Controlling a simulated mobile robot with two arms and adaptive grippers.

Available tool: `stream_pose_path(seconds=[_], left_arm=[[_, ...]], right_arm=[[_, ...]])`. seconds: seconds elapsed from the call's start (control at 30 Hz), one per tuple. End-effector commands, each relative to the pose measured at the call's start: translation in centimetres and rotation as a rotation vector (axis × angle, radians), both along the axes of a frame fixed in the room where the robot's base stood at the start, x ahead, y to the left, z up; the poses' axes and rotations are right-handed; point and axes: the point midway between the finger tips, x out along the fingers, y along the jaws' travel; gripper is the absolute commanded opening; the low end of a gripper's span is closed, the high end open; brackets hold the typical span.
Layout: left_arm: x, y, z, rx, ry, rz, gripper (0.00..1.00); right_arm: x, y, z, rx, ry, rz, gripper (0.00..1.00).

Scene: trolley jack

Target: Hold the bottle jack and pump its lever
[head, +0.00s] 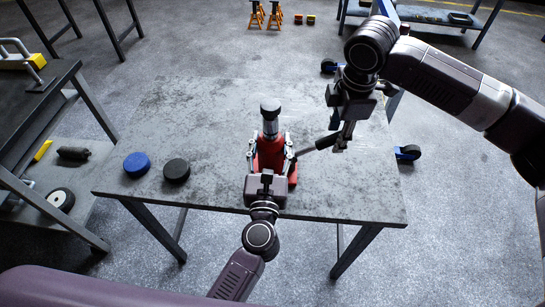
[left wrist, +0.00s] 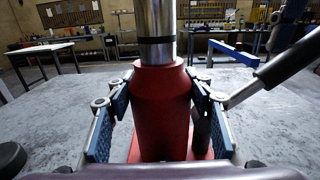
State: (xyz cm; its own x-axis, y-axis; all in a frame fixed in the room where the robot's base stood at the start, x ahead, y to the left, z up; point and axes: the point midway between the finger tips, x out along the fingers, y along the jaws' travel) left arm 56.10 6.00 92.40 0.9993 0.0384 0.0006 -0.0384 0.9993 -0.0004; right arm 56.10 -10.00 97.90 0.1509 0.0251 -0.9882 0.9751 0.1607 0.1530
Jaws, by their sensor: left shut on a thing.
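The red bottle jack (head: 270,157) stands upright near the front edge of the grey table, its steel ram and dark cap pointing up. My left gripper (head: 270,150) is shut on the jack's body from the front. In the left wrist view its blue-padded fingers lie on either side of the red body (left wrist: 162,105). The lever (head: 323,143) slants up to the right from the jack, with a dark grip (left wrist: 285,65). My right gripper (head: 343,134) points down at the lever's outer end. Whether its fingers close on the lever is not clear.
A blue disc (head: 136,164) and a black disc (head: 176,169) lie on the table (head: 215,110) left of the jack. The table's back left is bare. A dark workbench (head: 30,110) stands at left. Orange jack stands (head: 265,15) are on the floor behind.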

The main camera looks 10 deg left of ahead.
Motion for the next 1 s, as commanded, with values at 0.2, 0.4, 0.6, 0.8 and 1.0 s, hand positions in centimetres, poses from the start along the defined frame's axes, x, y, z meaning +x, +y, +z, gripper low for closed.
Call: stream_pose_path(seconds=[0.2,0.4,0.6,0.8,1.0], left_arm=[[0.0,0.0,-0.1,0.0,0.001,0.0,0.05],[0.0,0.0,-0.1,0.0,0.001,0.0,0.05],[0.0,0.0,-0.1,0.0,0.001,0.0,0.05],[0.0,0.0,-0.1,0.0,0.001,0.0,0.05],[0.0,0.0,-0.1,0.0,0.001,0.0,0.05]], right_arm=[[0.3,0.1,-2.0,-0.001,0.0,0.001,0.38],[0.4,0.1,-2.5,0.0,-0.001,0.001,0.38],[0.4,0.1,-2.5,0.0,-0.001,0.001,0.38],[0.4,0.1,-2.5,0.0,-0.001,0.001,0.17],[0.4,0.1,-2.5,0.0,-0.001,0.001,0.0]])
